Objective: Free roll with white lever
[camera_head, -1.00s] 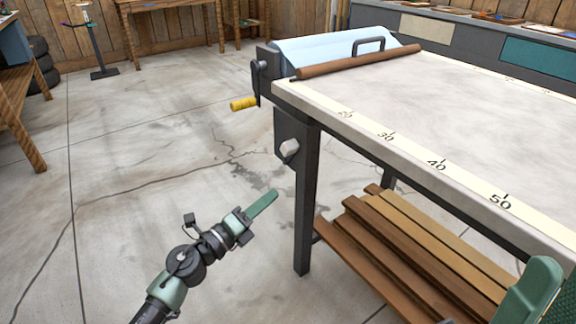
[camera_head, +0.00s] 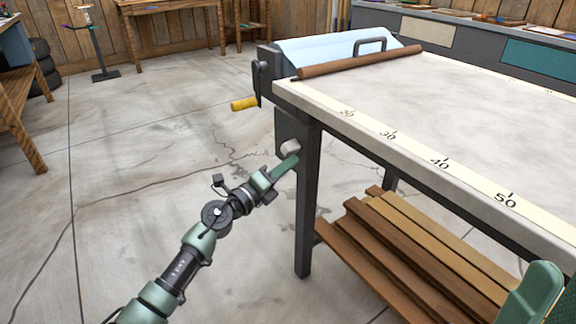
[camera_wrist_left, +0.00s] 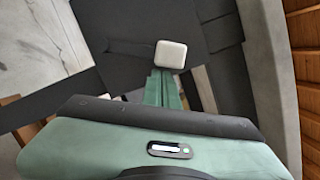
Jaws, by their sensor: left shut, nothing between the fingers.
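The white lever's knob (camera_head: 290,147) sits on a dark plate at the top of the table's near leg. It also shows in the left wrist view (camera_wrist_left: 171,54), just beyond my fingertips. My left gripper (camera_head: 290,162) is shut and empty, with its green fingers at or just under the knob; I cannot tell whether they touch it. The fingers also show in the left wrist view (camera_wrist_left: 163,84). The roll of pale blue sheet (camera_head: 335,46) lies at the table's far left end, with a brown bar (camera_head: 360,61) in front. Part of my right gripper (camera_head: 535,290) shows at the lower right; its fingertips cannot be made out.
A yellow crank handle (camera_head: 244,104) sticks out left of the roll. The table top (camera_head: 440,100) is clear, with a number scale along its near edge. Brown planks (camera_head: 410,255) lie on the low shelf below. The floor to the left is open.

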